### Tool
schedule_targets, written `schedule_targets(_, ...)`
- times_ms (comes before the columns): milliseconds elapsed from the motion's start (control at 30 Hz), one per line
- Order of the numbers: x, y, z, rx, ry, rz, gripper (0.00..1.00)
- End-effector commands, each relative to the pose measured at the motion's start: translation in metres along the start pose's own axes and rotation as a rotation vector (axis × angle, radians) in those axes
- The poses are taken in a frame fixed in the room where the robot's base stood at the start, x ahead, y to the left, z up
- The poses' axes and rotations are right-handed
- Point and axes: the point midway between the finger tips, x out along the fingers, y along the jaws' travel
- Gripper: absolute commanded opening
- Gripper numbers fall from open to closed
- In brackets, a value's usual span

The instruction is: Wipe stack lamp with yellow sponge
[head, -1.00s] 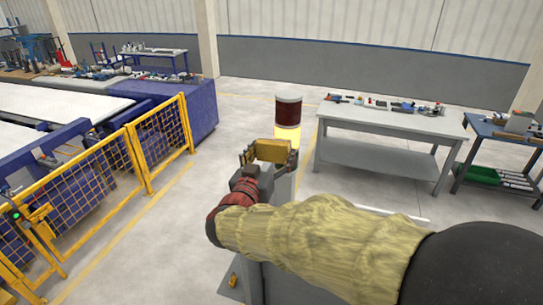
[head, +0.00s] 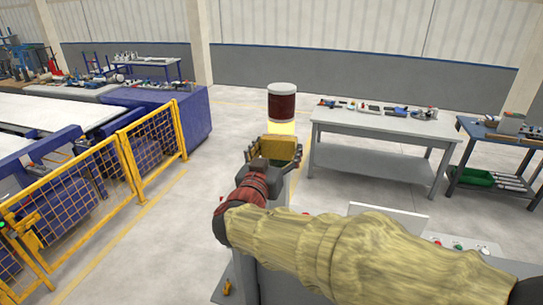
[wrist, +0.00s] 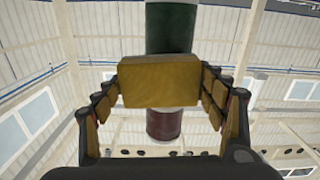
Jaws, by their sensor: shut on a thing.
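The stack lamp (head: 282,104) stands upright in the middle of the head view, with a white cap, a dark red segment and a glowing yellow segment below. In the wrist view the lamp (wrist: 171,30) appears behind the sponge, with a green segment above it and the red one below. My gripper (head: 272,151) is shut on the yellow sponge (wrist: 160,81), holding it crosswise between its fingers. The sponge is in front of the lit yellow segment and hides part of it. I cannot tell whether sponge and lamp touch. The lamp's lower part is hidden.
A grey workbench (head: 370,160) with tools stands to the right behind the lamp, and a blue table (head: 490,135) is farther right. A yellow mesh fence (head: 150,150) guards machinery on the left. The floor between fence and lamp is clear.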

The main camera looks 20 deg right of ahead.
Motion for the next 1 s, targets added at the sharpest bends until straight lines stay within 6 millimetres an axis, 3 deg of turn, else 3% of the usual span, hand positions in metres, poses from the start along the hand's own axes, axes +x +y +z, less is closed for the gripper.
schedule_targets(667,0.002,0.007,0.002,0.002,0.001,-0.001,0.51)
schedule_targets(1000,0.003,-0.015,0.002,0.001,0.001,-0.003,0.51)
